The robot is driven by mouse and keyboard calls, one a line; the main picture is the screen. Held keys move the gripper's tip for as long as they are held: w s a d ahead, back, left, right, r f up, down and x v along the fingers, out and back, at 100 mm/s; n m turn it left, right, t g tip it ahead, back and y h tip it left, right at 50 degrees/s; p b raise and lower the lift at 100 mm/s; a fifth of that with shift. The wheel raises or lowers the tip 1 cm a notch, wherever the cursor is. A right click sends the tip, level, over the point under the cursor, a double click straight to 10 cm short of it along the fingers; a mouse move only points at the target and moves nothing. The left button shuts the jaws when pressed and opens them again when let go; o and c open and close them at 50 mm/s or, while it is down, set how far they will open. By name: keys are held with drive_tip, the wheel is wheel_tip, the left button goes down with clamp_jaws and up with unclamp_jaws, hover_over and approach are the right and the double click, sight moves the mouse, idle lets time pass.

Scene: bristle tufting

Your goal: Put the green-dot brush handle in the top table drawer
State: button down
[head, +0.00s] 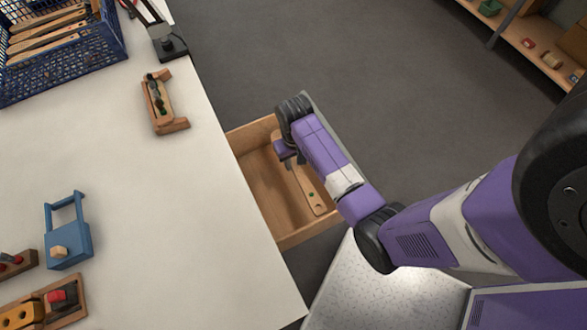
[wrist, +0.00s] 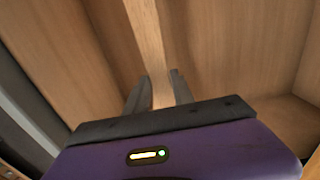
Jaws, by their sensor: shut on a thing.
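The green-dot brush handle (head: 313,196) is a flat wooden piece with a small green dot near its lower end in the head view. My gripper (head: 299,160) is shut on it, and both are over or within the open table drawer (head: 262,192). In the wrist view the handle (wrist: 147,35) runs up and away from between the two dark fingers of my gripper (wrist: 157,90). Wooden drawer walls (wrist: 215,40) surround it there. I cannot tell whether the handle touches the drawer floor. My arm hides the drawer's right side in the head view.
The white table (head: 150,200) lies left of the drawer. It bears a blue crate (head: 75,62) of wooden handles, a wooden holder (head: 160,103), a blue fixture (head: 67,245) and small wooden blocks. A shelf (head: 530,50) stands at the upper right. The drawer's left part is bare.

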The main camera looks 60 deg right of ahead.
sight(294, 173)
wheel_tip(294, 173, down, 8)
drive_tip(key=shift+f+b, duration=0.1)
drive_tip(key=shift+b, duration=0.35)
drive_tip(key=shift+f, duration=0.15)
drive_tip(key=c, duration=1.1)
unclamp_jaws()
